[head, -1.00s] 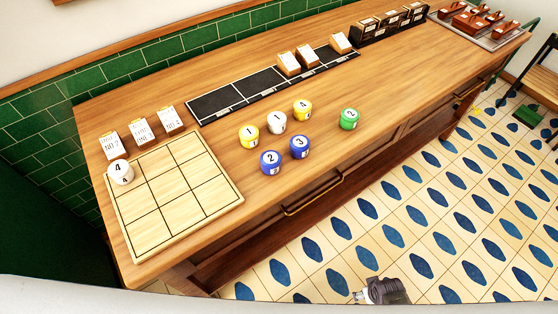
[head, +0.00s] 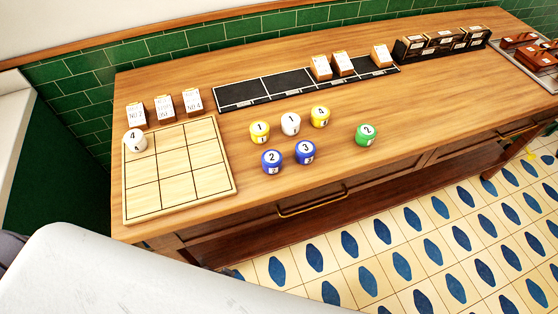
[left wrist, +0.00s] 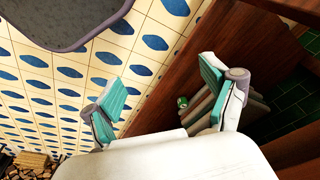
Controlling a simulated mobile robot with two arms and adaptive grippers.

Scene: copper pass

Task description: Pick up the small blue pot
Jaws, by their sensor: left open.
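Two small blue pots stand upright on the wooden counter. One has a white top marked 2 (head: 272,161); the other has a white top marked 3 (head: 306,152), just to its right and slightly farther back. Neither is held. My left gripper (left wrist: 164,92) shows in the left wrist view, fingers spread wide with nothing between them. That view shows patterned floor and brown wood beyond the fingers, no blue pot. My left gripper cannot be made out in the head view. My right gripper is in neither view.
Yellow pots (head: 260,131), a white pot (head: 291,123) and a green pot (head: 366,134) stand close by. A gridded wooden board (head: 180,192) with another white pot (head: 135,140) lies to the left. A black strip (head: 255,91) lies behind. The counter front by the blue pots is clear.

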